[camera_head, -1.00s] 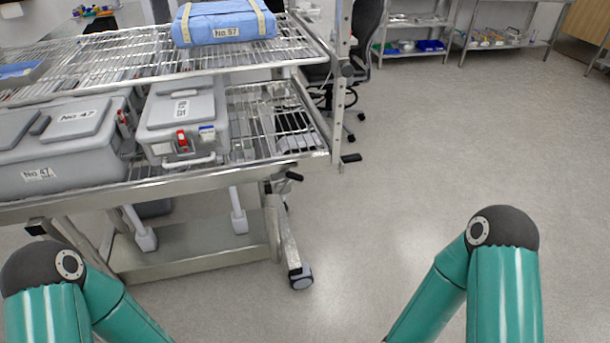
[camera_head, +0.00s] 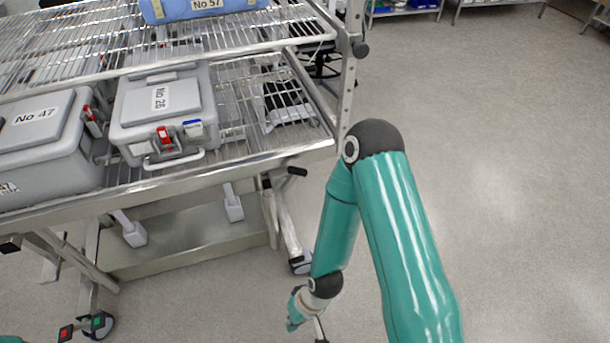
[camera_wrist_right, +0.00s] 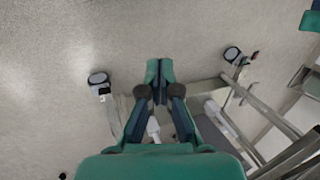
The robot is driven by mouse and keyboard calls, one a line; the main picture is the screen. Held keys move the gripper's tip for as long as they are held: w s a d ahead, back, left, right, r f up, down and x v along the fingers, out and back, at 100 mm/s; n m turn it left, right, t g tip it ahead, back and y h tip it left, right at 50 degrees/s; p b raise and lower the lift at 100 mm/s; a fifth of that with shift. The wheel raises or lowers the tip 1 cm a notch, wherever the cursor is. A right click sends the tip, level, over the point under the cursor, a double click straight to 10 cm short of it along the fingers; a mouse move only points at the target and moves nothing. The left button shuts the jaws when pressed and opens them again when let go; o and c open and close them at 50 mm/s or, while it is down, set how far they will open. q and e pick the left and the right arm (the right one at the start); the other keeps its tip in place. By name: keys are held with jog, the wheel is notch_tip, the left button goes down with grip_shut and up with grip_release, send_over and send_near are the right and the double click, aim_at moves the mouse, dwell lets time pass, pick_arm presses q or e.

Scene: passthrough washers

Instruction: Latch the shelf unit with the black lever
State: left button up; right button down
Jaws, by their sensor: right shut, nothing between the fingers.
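The shelf unit (camera_head: 236,166) is a metal wire-rack trolley filling the left of the head view. A black lever (camera_head: 291,171) sticks out under its front right corner, just left of my right arm. My right arm crosses in front of that corner, and its wrist hangs low at the bottom of the head view. My right gripper (camera_wrist_right: 159,72) is shut and empty in the right wrist view, pointing over the floor near the trolley's casters, apart from the lever.
Grey containers No 47 (camera_head: 38,128) and No 26 (camera_head: 160,113) sit on the lower rack; a blue pack (camera_head: 200,8) lies on the upper one. Casters (camera_wrist_right: 98,79) stand on the floor. Open floor (camera_head: 500,170) lies to the right, with more racks behind.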

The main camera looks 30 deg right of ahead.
jog(key=w+d+f+m+t+h+b, duration=0.1)
jog(key=w+d+f+m+t+b, duration=0.1)
jog(key=w+d+m+t+b, duration=1)
jog(key=w+d+r+m+t+h+b, duration=0.1)
jog(key=d+r+m+t+b, duration=0.1)
jog(key=d+r+m, duration=0.3)
jog(key=w+d+r+m+t+h+b, duration=0.2)
jog(key=d+r+m+t, duration=0.3)
jog(key=d, duration=0.4)
notch_tip(320, 180, up, 2)
jog(key=shift+w+m+h+b, duration=0.3)
jog(key=shift+m+b, duration=0.25)
jog(key=shift+m, duration=0.15)
jog(key=shift+w, duration=0.1)
